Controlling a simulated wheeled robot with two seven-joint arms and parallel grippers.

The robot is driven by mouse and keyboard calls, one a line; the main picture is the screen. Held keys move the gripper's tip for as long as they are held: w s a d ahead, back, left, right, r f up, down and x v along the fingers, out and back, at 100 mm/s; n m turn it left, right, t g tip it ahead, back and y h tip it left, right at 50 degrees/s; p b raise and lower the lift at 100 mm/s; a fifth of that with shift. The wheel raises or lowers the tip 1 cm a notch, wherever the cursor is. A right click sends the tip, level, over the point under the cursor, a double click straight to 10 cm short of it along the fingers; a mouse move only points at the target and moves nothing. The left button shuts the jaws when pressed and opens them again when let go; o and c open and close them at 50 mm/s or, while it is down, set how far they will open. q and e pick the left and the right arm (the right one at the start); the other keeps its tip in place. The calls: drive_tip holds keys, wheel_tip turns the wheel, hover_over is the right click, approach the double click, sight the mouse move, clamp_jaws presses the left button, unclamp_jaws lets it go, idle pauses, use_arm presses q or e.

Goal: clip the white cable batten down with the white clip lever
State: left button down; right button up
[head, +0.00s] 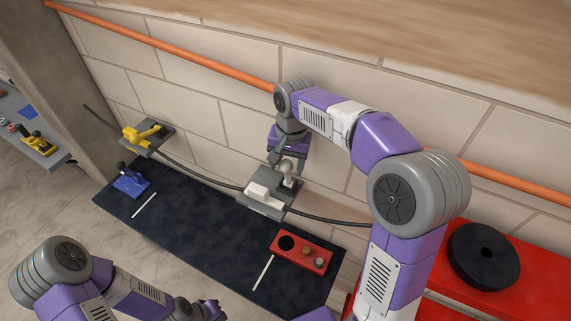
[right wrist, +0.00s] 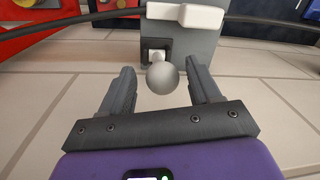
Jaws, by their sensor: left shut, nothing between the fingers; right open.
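The white cable batten (head: 262,190) lies across the dark cable on a grey block near the wall in the head view. It also shows at the top of the right wrist view (right wrist: 186,15). The white clip lever with its round knob (head: 286,168) stands on the same block, beside the batten. In the right wrist view the lever's ball knob (right wrist: 162,78) sits between the fingers of my right gripper (right wrist: 162,88). That gripper is open, with a gap visible on both sides of the ball. My left gripper (head: 214,308) is low in the head view, shut and empty, far from the block.
A yellow clip (head: 143,132) holds the same cable (head: 200,176) further left. A blue lever unit (head: 132,182) and a red panel (head: 301,254) lie on the dark mat (head: 200,225). An orange pipe (head: 180,52) runs along the wall. A black disc (head: 484,256) sits on a red surface at right.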

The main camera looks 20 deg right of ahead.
drive_tip(key=shift+w+f, duration=0.15)
drive_tip(key=shift+f, duration=0.65)
clamp_jaws()
